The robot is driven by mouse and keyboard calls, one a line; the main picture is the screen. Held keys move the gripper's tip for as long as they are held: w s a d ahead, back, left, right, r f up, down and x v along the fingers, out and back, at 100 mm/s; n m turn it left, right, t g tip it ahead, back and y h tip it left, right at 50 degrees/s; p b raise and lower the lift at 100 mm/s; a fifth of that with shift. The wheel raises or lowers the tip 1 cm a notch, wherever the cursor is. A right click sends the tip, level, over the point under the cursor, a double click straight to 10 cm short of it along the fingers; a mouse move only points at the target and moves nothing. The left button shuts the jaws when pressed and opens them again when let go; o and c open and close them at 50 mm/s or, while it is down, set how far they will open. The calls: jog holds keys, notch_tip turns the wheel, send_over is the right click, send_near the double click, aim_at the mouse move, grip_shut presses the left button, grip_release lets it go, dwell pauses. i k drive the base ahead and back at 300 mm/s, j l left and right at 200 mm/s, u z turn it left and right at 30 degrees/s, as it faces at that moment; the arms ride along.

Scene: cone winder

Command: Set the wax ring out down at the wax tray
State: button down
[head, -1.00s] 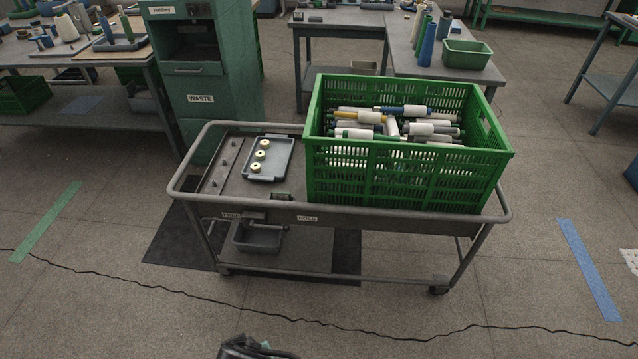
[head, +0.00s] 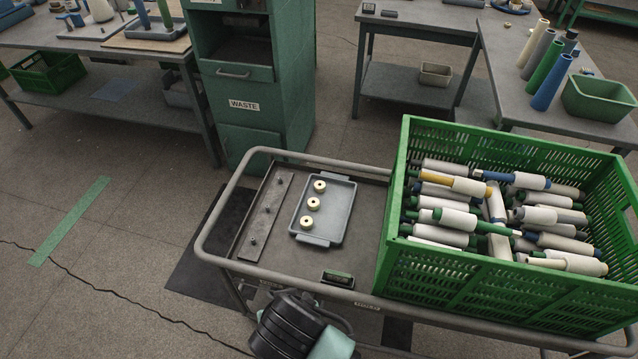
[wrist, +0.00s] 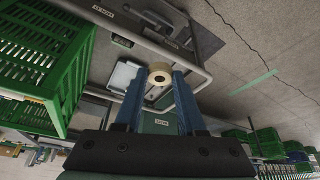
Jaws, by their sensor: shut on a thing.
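My gripper (wrist: 158,82) is shut on a cream wax ring (wrist: 159,74), held between its two blue fingertips in the wrist view. The wax tray (head: 336,222) is a shallow grey tray on the left part of the cart in the head view. A row of three cream wax rings (head: 313,204) lies in it, with bare tray floor to their right. Part of the tray (wrist: 121,76) also shows beyond my left fingertip in the wrist view, apart from the held ring. My fingertips and the held ring do not show in the head view.
A green crate (head: 448,290) full of wound cones fills the cart's right side. A raised tube rail rings the cart (head: 252,178). A pegged strip (head: 266,218) lies left of the tray, and a small dark device (head: 338,279) sits in front. The green waste cabinet (head: 250,105) stands behind.

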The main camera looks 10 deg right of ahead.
aim_at(340, 202)
jog(key=i+u, duration=0.1)
jog(key=i, duration=0.65)
jog(key=i+l+u, duration=0.1)
jog(key=i, duration=0.7)
jog(key=l, duration=0.1)
